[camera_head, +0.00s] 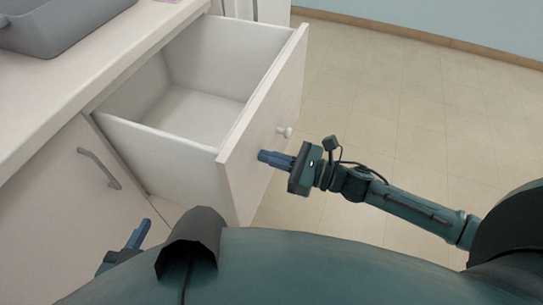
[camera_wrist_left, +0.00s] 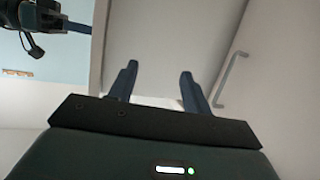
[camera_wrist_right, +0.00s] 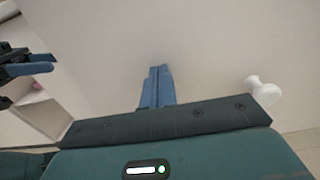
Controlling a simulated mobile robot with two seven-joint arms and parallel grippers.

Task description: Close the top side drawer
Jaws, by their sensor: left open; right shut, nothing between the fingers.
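The top side drawer (camera_head: 200,102) is pulled out from under the counter and is empty inside. Its front panel (camera_head: 265,122) faces right and carries a round white knob (camera_head: 284,131). My right gripper (camera_head: 262,156) is shut and empty, with its fingertips at the outer face of the front panel, left of and below the knob. In the right wrist view its joined fingers (camera_wrist_right: 157,88) point at the panel, with the knob (camera_wrist_right: 264,92) to the right; contact cannot be told. My left gripper (camera_head: 140,234) is low at the left, in front of the cabinet; in the left wrist view its fingers (camera_wrist_left: 157,88) are apart and empty.
A grey sink or tray (camera_head: 62,28) sits on the white counter (camera_head: 110,62). A cabinet door with a curved handle (camera_head: 100,168) is below the counter, near my left gripper. The tiled floor (camera_head: 420,110) to the right is clear.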

